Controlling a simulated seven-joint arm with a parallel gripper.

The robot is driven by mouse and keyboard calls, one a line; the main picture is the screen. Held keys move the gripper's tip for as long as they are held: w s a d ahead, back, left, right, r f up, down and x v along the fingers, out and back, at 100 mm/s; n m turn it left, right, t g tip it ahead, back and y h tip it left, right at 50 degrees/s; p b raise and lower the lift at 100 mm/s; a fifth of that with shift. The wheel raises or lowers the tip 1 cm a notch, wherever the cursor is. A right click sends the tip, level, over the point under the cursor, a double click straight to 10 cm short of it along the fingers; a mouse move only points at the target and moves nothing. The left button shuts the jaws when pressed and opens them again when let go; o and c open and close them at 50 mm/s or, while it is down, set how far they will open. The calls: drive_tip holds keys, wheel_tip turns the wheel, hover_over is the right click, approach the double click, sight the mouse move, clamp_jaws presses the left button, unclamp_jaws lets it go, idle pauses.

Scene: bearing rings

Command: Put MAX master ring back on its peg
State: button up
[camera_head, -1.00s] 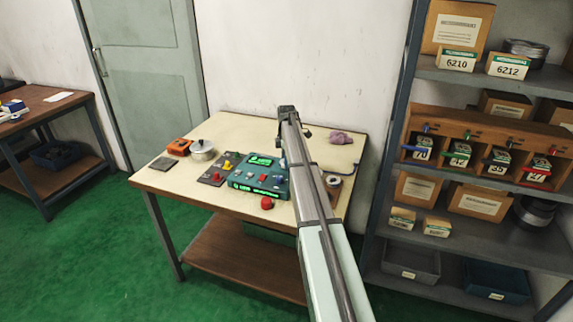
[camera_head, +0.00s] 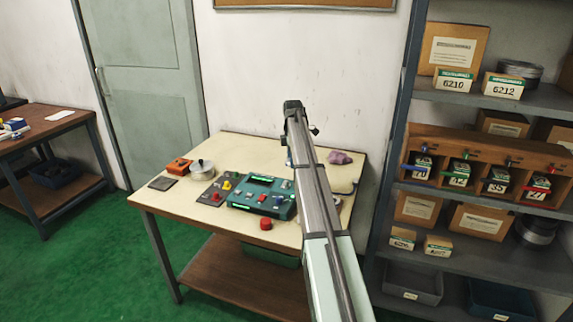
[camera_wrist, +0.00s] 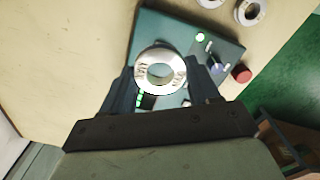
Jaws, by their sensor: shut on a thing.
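A shiny metal ring (camera_wrist: 160,54) with dark lettering sits between the two fingers of my gripper (camera_wrist: 161,76) in the wrist view. My gripper is shut on it, and the lettering is too blurred to read. The ring is held above a teal panel device (camera_wrist: 150,27) with lit indicators, which also shows on the table in the head view (camera_head: 262,194). In the head view my arm hides the fingers and the held ring. I cannot make out which peg belongs to the ring.
Two more metal rings (camera_wrist: 250,12) lie on the table at the top of the wrist view. A shelf with a wooden rack (camera_head: 480,147) stands right.

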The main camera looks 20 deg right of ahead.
drive_tip(key=shift+m, duration=0.3)
drive_tip(key=s+d+f, duration=0.1)
drive_tip(key=s+f, duration=0.1)
drive_tip(key=s, duration=0.5)
drive_tip(key=s+d+f, duration=0.1)
drive_tip(key=s+d, duration=0.1)
drive_tip(key=s, duration=0.5)
drive_tip(key=s+d+f, duration=0.2)
drive_tip(key=s, duration=0.4)
drive_tip(key=shift+s+f, duration=0.3)
drive_tip(key=shift+s, duration=0.1)
drive_tip(key=shift+w+f+n, duration=0.1)
drive_tip(key=shift+w+n, duration=0.05)
drive_tip(key=shift+n, duration=0.35)
drive_tip(key=shift+f, duration=1.9)
drive_tip(key=shift+f, duration=1.75)
drive_tip(key=o, duration=1.5)
drive_tip(key=shift+c, duration=0.2)
